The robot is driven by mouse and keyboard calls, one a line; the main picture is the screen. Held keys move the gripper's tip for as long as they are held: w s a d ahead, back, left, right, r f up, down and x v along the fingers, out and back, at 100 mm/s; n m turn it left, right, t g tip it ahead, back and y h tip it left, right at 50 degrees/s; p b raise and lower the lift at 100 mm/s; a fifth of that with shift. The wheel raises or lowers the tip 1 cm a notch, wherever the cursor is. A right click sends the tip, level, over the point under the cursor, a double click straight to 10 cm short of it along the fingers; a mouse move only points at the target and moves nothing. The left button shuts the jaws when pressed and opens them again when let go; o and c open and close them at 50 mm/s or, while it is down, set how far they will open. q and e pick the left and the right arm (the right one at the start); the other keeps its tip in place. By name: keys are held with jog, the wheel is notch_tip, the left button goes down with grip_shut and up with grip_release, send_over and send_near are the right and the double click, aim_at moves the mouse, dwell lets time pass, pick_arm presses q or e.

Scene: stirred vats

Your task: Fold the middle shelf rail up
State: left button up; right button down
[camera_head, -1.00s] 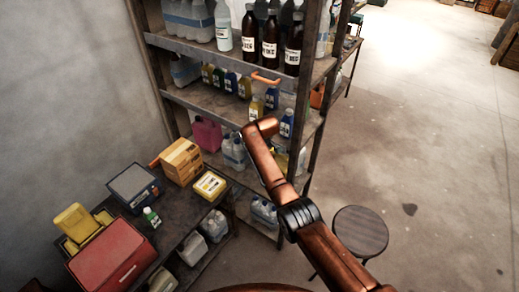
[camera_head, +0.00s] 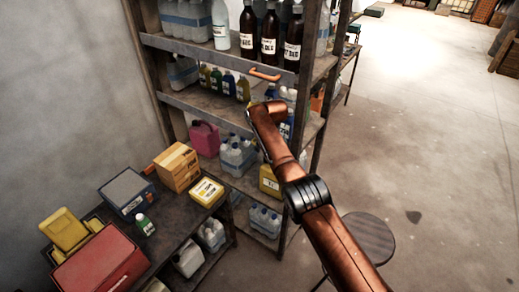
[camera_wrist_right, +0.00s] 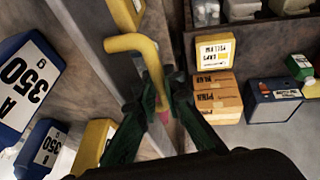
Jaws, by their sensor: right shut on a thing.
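In the right wrist view, a yellow bent bar (camera_wrist_right: 128,43), seemingly the handle of the middle shelf rail, runs down between the dark green fingers of my right gripper (camera_wrist_right: 160,104). The gripper is shut on it. In the head view my right arm reaches to the shelf rack's front, and its wrist hides the fingers and what they hold. An orange handle (camera_head: 264,74) shows on the rack above and behind the wrist, clear of my arm. I cannot tell the tilt of the middle rail. My left gripper is in neither view.
Brown bottles (camera_head: 269,34) stand on the upper shelf, and small jugs (camera_head: 228,84) on the shelf below. A yellow canister (camera_head: 269,180) stands low, near my forearm. A workbench with a red case (camera_head: 100,262) is at left. A round stool (camera_head: 369,236) stands right of the rack.

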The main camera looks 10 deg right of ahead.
dwell(0.3)
jog(key=c, duration=2.3)
grip_release()
jog(key=shift+d+f, duration=0.1)
jog(key=shift+s+a+r, duration=0.15)
jog(key=shift+a+r, duration=0.15)
jog(key=shift+r, duration=0.45)
jog(key=d+v, duration=0.1)
jog(key=v, duration=0.9)
jog(key=shift+r, duration=0.25)
